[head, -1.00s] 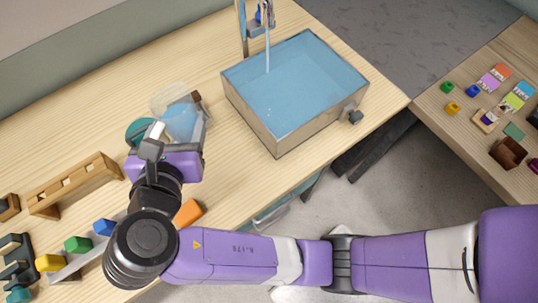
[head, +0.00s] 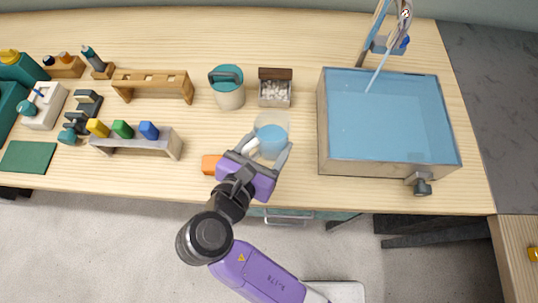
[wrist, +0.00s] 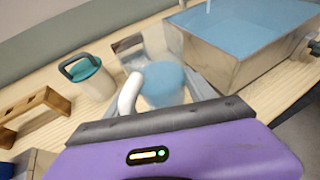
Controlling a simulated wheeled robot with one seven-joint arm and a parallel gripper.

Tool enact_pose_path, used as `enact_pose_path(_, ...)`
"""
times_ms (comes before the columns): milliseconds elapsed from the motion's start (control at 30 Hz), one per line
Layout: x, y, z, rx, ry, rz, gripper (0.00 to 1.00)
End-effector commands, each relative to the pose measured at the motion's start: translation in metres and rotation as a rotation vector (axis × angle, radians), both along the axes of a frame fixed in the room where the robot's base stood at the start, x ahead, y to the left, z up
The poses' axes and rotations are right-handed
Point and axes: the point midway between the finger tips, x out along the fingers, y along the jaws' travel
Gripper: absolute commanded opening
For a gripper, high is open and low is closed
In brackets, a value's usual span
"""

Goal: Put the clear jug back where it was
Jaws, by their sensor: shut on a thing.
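The clear jug (head: 271,133) holds blue liquid and has a white handle. It stands near the middle of the table in the head view, left of the water-filled basin. It also shows in the wrist view (wrist: 163,80), in front of my gripper. My gripper (head: 268,152) is shut on the jug, with a finger on either side of it. I cannot tell whether the jug's base touches the table.
The clear basin (head: 324,150) of blue water stands to the right, with a tap above it. A teal-lidded canister (head: 229,95) and a box of white pieces (head: 275,94) stand behind the jug. An orange block (head: 210,164) lies left of my gripper. A wooden rack (head: 152,81) is further left.

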Motion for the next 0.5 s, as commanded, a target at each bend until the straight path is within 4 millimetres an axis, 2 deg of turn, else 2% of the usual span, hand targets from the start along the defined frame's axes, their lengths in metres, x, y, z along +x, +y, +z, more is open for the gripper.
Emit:
enact_pose_path(100,0.0,0.0,-0.021,-0.002,0.0,-0.001,0.13)
enact_pose_path(333,0.001,0.0,-0.038,-0.001,-0.002,0.0,0.13)
enact_pose_path(500,0.0,0.0,-0.064,-0.003,0.0,0.001,0.13)
